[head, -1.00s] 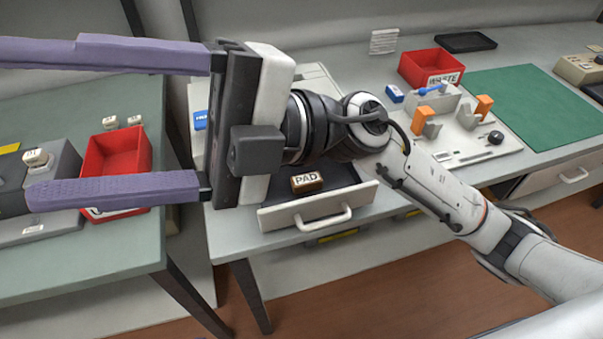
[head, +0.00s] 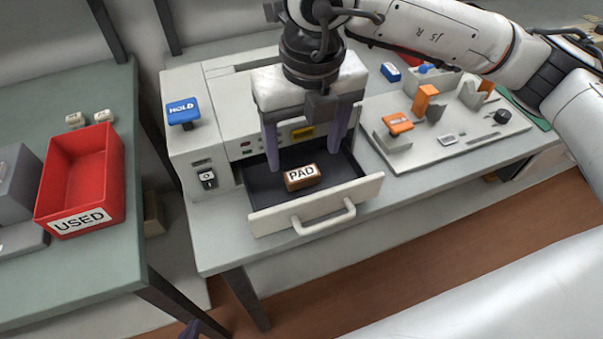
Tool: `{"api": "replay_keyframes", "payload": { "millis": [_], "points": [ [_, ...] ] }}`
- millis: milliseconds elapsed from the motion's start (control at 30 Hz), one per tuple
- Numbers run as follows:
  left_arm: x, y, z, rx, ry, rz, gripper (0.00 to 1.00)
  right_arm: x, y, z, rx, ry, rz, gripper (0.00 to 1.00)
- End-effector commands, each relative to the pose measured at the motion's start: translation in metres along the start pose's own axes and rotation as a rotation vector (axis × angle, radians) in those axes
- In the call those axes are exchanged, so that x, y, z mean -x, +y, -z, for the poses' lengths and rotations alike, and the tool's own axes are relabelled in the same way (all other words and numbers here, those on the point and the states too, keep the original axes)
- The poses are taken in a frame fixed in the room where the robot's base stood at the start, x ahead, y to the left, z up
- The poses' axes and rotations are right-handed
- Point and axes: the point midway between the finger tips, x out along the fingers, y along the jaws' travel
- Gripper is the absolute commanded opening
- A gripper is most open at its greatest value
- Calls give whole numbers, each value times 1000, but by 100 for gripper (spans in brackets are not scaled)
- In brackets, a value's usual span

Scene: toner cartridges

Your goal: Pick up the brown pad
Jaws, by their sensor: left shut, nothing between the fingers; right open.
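The brown pad (head: 302,177), labelled PAD, lies in the open dark-lined drawer (head: 265,222) of the light grey machine. My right gripper (head: 304,158) points down over the drawer. Its purple fingers are spread wide, one towards each side of the pad and slightly behind it in the picture. Nothing is held between them, and I cannot tell how high the tips are above the drawer floor. Only the purple fingertips of my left gripper (head: 200,328) show at the bottom edge, low beside the table legs; they are shut and empty.
A blue HOLD piece (head: 182,112) sits on the machine's left side. A red USED bin (head: 82,180) stands on the left table. Right of the drawer is a pale fixture board (head: 440,150) with orange clamps. The drawer's front handle (head: 325,217) sticks out.

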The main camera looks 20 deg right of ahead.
Motion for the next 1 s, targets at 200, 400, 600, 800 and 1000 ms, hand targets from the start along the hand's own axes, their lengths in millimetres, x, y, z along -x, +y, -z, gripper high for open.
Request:
{"api": "replay_keyframes", "payload": {
  "millis": [200,400,600,800,1000],
  "points": [
    [2,1,0,2,-4,0,0,-19,0,2,2,3,0,69],
    [3,0,-3,4,-10,1,0,-49,0,3,2,2,-1,69],
    [3,-1,-3,5,-10,3,0,-58,1,2,3,-1,-3,69],
    [3,-2,-2,5,-9,4,0,-58,1,2,3,-1,-3,59],
    [3,-2,-2,5,-8,4,0,-58,1,2,3,-1,-3,25]
  ]
}}
